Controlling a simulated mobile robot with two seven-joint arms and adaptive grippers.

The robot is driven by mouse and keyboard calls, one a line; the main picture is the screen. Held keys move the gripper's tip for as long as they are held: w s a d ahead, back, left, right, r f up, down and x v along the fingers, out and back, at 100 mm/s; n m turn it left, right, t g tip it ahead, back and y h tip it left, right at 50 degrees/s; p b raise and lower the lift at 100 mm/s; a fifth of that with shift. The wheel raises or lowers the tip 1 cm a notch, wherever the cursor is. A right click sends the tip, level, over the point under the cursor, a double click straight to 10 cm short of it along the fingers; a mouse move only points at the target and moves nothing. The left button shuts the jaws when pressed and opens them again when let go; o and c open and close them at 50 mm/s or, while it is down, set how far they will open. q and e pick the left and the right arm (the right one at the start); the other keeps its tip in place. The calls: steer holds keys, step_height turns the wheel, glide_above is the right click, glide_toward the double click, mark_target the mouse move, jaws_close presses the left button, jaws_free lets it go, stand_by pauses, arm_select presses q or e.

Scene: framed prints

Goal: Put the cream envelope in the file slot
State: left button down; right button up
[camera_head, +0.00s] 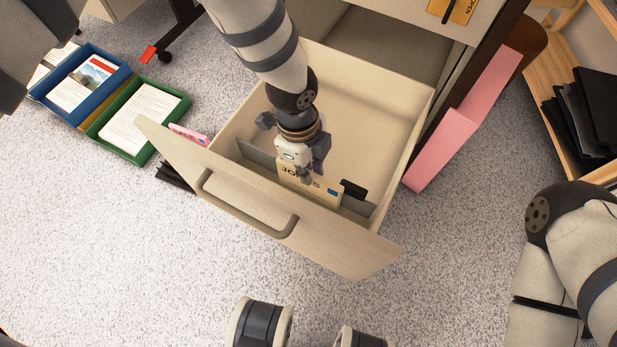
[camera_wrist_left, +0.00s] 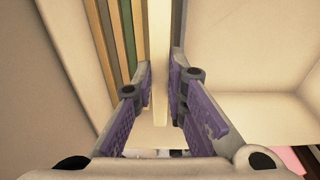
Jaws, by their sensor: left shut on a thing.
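The cream envelope (camera_head: 320,194) stands upright in the open drawer (camera_head: 340,238), close behind its front panel, with dark lettering and a small blue mark. My left gripper (camera_head: 304,174) reaches down into the drawer and is shut on the envelope's upper edge. In the left wrist view, the envelope (camera_wrist_left: 160,60) is a pale strip between the purple finger pads. Several thin upright sheets or dividers (camera_wrist_left: 118,40) run beside it on the left. Its lower edge is hidden, so I cannot tell how deep it sits. My right gripper is out of view.
A dark tab (camera_head: 354,190) stands right of the envelope. The rear of the drawer is empty. A pink box file (camera_head: 450,135) stands right of the cabinet. Blue (camera_head: 112,82) and green (camera_head: 172,118) trays lie on the floor at left. Front floor is mostly clear.

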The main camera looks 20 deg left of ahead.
arm_select(q)
step_height(320, 180, down, 4)
steer(key=shift+f+b, duration=0.1)
steer(key=shift+b, duration=0.5)
steer(key=shift+f, duration=0.1)
steer(key=c, duration=1.6)
jaws_free()
steer(key=r+p, duration=0.1)
steer(key=r, duration=0.3)
steer(key=a+r+p, duration=0.1)
steer(key=r, duration=0.3)
steer(key=r+p, duration=0.2)
steer(key=r, duration=0.2)
steer(key=shift+w+a+r, duration=0.15)
steer(key=shift+w+a, duration=0.05)
steer(key=shift+w, duration=0.05)
